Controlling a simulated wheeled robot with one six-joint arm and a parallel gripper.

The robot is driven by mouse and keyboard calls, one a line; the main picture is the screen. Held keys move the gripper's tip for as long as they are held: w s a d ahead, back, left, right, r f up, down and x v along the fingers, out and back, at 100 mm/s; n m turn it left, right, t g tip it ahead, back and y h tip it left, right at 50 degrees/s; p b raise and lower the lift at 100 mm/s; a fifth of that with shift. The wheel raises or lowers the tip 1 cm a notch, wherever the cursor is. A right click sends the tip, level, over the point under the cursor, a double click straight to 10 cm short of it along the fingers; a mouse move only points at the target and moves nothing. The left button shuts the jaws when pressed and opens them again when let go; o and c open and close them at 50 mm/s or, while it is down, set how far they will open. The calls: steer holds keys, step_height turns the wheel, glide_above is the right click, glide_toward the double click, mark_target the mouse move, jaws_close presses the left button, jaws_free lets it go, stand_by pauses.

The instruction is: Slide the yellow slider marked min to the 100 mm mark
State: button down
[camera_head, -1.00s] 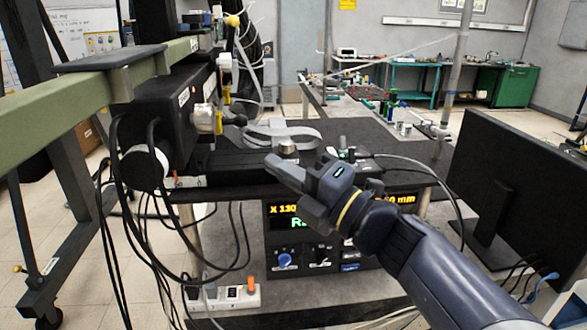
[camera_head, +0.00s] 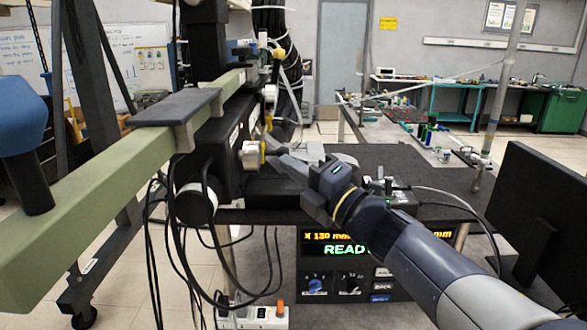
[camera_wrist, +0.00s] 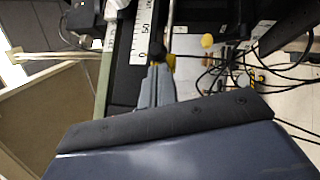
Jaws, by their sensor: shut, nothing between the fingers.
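A white ruler scale (camera_wrist: 143,35) with black numbers runs along a dark rail in the wrist view, next to a thin metal rod. A small yellow slider (camera_wrist: 170,61) sits by the rod at the scale's 0 end. A min mark is not readable on it. My gripper (camera_wrist: 159,66) is shut and empty, its tips touching or very close to this slider. In the head view, my gripper (camera_head: 274,156) points left at the front of the black box, beside a yellow piece (camera_head: 262,150) at a white knob. Another yellow piece (camera_head: 269,122) is farther back.
A green beam (camera_head: 100,185) crosses the left side. Black cables hang below the black box (camera_head: 212,160). A control panel (camera_head: 345,265) reads X 130 mm and READY, its second value partly hidden by my arm. A monitor (camera_head: 545,225) stands at right.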

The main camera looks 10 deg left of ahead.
steer(key=w+a, duration=0.2)
steer(key=w, duration=0.8)
steer(key=shift+a+r+b, duration=0.15)
steer(key=shift+b, duration=0.25)
steer(key=shift+w, duration=0.1)
